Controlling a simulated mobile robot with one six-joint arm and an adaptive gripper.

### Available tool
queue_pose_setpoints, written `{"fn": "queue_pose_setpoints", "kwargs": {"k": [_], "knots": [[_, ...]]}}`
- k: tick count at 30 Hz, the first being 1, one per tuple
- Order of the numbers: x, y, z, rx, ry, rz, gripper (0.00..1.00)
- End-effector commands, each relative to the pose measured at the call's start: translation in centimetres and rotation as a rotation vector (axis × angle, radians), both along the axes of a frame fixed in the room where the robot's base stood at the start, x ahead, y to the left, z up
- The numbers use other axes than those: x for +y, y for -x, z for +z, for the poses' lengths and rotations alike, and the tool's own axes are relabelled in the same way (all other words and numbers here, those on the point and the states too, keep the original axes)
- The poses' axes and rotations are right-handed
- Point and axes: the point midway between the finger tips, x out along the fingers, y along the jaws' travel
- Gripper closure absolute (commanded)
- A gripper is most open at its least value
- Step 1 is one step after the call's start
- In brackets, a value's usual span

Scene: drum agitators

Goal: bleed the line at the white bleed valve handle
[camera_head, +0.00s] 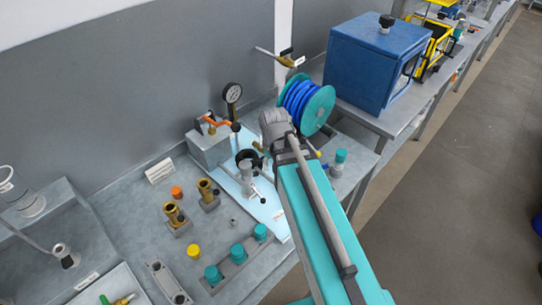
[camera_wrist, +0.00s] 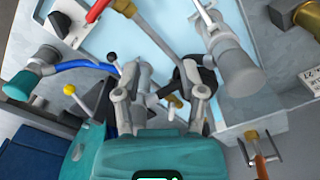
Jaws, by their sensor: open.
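A pale lever, which looks like the white bleed valve handle (camera_head: 257,194), sits on a grey cylindrical fitting (camera_head: 247,172) on the light blue panel. In the wrist view, a pale lever (camera_wrist: 204,14) rises from the grey fitting (camera_wrist: 236,70) at upper right, beyond and right of my fingers. My gripper (camera_wrist: 160,85) is open, with its fingers apart and no object visibly held. A small brass part and a dark ring show between and behind the fingers. In the head view, my arm hides most of my gripper, just right of the fitting.
A blue hose reel (camera_head: 306,104) is close on the right, beside a blue cabinet (camera_head: 375,60). Brass fittings (camera_head: 174,214) and teal caps (camera_head: 238,253) crowd the bench's front left.

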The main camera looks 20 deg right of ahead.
Motion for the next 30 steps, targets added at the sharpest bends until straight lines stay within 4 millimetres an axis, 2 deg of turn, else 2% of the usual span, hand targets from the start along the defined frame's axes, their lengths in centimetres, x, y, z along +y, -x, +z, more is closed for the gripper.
{"fn": "queue_pose_setpoints", "kwargs": {"k": [1,7,21,23,29,30], "knots": [[0.0,1.0,-0.2,0.000,0.000,0.023,0.47],[0.1,2.6,-0.4,0.000,0.000,0.094,0.47],[0.1,3.1,-0.5,0.000,0.000,0.124,0.47],[0.1,3.1,-0.5,0.000,0.000,0.124,0.38],[0.1,3.1,-0.5,0.000,0.000,0.123,0.01],[0.1,3.1,-0.5,0.000,0.000,0.123,0.00]]}}
